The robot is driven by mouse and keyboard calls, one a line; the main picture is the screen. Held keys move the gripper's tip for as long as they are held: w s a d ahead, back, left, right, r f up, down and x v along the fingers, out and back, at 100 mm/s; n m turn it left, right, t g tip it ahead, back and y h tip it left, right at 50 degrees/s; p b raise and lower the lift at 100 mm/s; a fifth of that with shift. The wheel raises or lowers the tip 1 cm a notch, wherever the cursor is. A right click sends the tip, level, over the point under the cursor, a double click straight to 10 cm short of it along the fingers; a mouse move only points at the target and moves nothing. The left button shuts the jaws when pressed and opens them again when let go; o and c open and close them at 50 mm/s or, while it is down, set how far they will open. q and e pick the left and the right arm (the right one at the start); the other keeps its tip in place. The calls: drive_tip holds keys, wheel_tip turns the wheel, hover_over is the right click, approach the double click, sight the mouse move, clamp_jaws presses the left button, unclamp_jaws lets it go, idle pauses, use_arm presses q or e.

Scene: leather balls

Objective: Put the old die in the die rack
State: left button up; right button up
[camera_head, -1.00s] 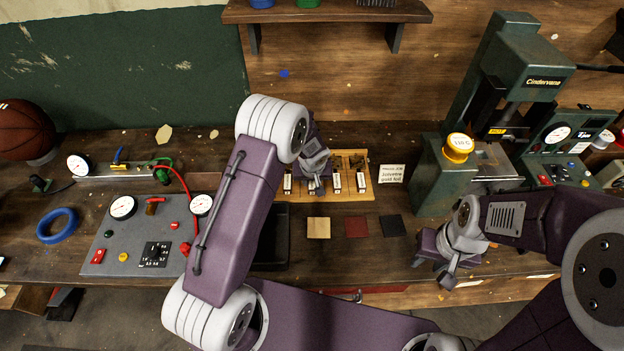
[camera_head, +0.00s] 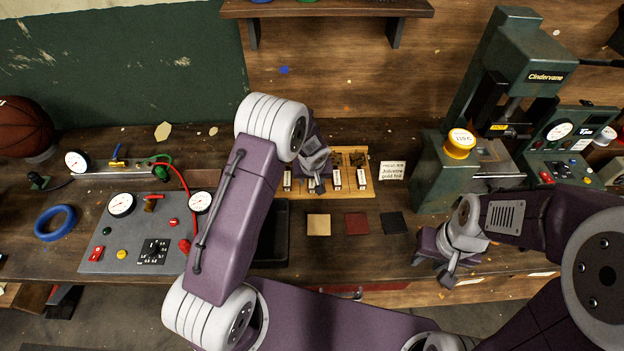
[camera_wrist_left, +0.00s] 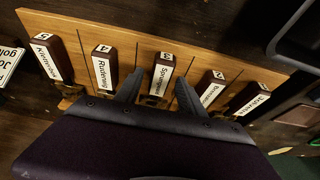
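The die rack (camera_head: 357,155) is a light wooden board at the back of the bench; it also shows in the left wrist view (camera_wrist_left: 215,55). Several dark dies with white labels stand in it, numbered 1 to 5. My left gripper (camera_wrist_left: 158,88) is over the rack, its fingers apart. The die numbered 3 (camera_wrist_left: 160,72) shows between the fingertips with gaps on both sides; I cannot tell how deep the fingers reach. Which die is the old one is not clear. My right gripper (camera_head: 449,272) is near the bench's front edge, fingers hard to make out.
A card (camera_head: 392,171) stands right of the rack. Tan (camera_head: 318,225), red (camera_head: 356,224) and black (camera_head: 391,223) squares lie in front. A dark tray (camera_head: 272,255) is partly behind my left arm. A green press (camera_head: 445,165) stands right; a gauge panel (camera_head: 135,250) lies left.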

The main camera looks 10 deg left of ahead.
idle(0.3)
use_arm(q)
drive_tip(key=a+v, duration=0.1)
drive_tip(key=v, duration=0.8)
drive_tip(key=shift+d+b, duration=0.3)
drive_tip(key=shift+d, duration=0.15)
drive_tip(key=s+a+r+n, duration=0.1)
drive_tip(key=s+a+r, duration=0.3)
drive_tip(key=r, duration=0.2)
drive_tip(key=s+f+m+g, duration=0.1)
drive_tip(key=s+m, duration=0.1)
drive_tip(key=s, duration=0.7)
drive_tip(key=s+f+m+g+h, duration=0.1)
drive_tip(key=s+f+m, duration=0.1)
drive_tip(key=s, duration=0.6)
drive_tip(key=shift+s+d+g, duration=0.3)
drive_tip(key=shift+s, duration=0.1)
drive_tip(key=shift+w+f, duration=0.1)
drive_tip(key=shift+w, duration=0.05)
